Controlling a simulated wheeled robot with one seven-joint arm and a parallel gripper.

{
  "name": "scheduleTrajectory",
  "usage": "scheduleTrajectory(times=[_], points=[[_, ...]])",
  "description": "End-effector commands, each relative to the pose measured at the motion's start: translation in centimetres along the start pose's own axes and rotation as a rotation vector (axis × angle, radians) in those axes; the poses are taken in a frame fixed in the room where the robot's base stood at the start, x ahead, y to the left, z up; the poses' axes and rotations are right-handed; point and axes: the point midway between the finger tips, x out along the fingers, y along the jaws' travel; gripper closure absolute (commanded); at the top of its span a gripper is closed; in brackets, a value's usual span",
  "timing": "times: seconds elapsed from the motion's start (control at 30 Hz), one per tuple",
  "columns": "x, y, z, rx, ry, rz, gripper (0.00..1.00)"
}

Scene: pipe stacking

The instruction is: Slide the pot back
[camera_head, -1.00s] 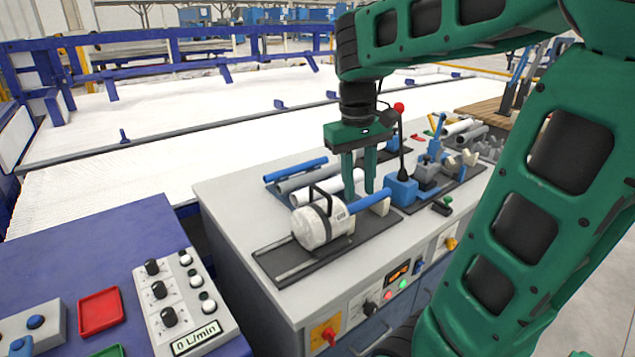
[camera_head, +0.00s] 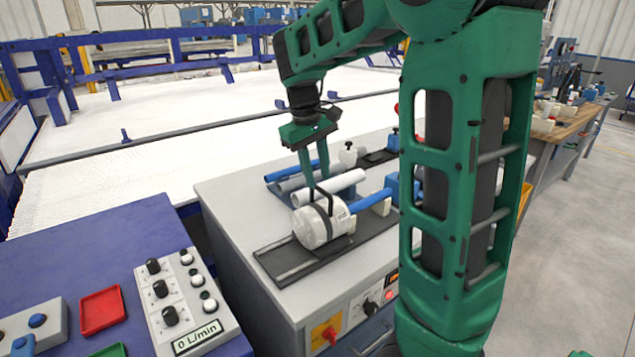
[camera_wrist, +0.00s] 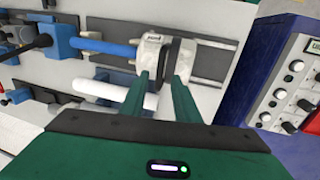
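The pot (camera_head: 310,229) is a white drum with a black arched handle (camera_head: 318,193). It sits on a dark rail (camera_head: 290,262) at the left end of a blue pipe (camera_head: 372,200). My gripper (camera_head: 318,181) points down just above and behind the handle, with its two fingers apart. In the wrist view the fingertips (camera_wrist: 168,78) are close to the pot (camera_wrist: 151,50) and its black handle (camera_wrist: 173,62). I cannot tell whether the handle lies between the fingers, and nothing is visibly held.
White, grey and blue pipes (camera_head: 335,183) lie on a rack behind the pot. A blue clamp block (camera_head: 390,187) stands to its right. A blue control desk (camera_head: 60,255) with knobs is at the left. The grey tabletop left of the pot is clear.

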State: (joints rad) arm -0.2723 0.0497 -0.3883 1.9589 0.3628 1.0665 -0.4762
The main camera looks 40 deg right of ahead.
Motion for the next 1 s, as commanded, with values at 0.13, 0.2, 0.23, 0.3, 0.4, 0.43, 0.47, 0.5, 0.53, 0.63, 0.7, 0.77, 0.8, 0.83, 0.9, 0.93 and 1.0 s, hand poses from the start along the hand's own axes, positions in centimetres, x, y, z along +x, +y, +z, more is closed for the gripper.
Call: scheduleTrajectory(times=[0.13, 0.2, 0.23, 0.3, 0.4, 0.43, 0.47, 0.5, 0.53, 0.63, 0.7, 0.77, 0.8, 0.83, 0.9, 0.93, 1.0], points=[[1.8, 0.1, 0.0, 0.001, -0.002, 0.001, 0.71], [2.3, 0.0, 0.1, 0.0, -0.002, 0.0, 0.71], [2.5, 0.0, 0.1, 0.001, -0.002, -0.001, 0.71], [2.7, 0.0, 0.1, 0.002, -0.001, 0.0, 0.71], [2.8, 0.0, 0.0, 0.002, 0.0, 0.0, 0.71], [2.8, 0.0, 0.0, 0.002, 0.0, 0.0, 0.71], [2.8, 0.0, 0.0, 0.002, 0.0, 0.0, 0.71], [2.8, 0.0, 0.0, 0.002, 0.0, 0.0, 0.71], [2.8, 0.0, 0.0, 0.002, 0.0, 0.0, 0.71], [2.8, 0.0, 0.0, 0.002, 0.0, 0.0, 0.83], [2.8, 0.0, 0.0, 0.002, 0.0, 0.0, 1.0], [2.8, 0.0, 0.0, 0.002, 0.0, 0.0, 1.0], [2.8, 0.0, 0.0, 0.002, 0.0, 0.0, 1.0], [2.8, 0.0, 0.0, 0.001, 0.0, 0.0, 1.0], [2.8, 0.0, 0.1, 0.002, 0.0, 0.0, 1.0], [2.8, 0.1, 0.1, 0.003, -0.001, 0.0, 1.0], [2.8, 0.2, 0.2, 0.01, -0.002, 0.0, 1.0]])
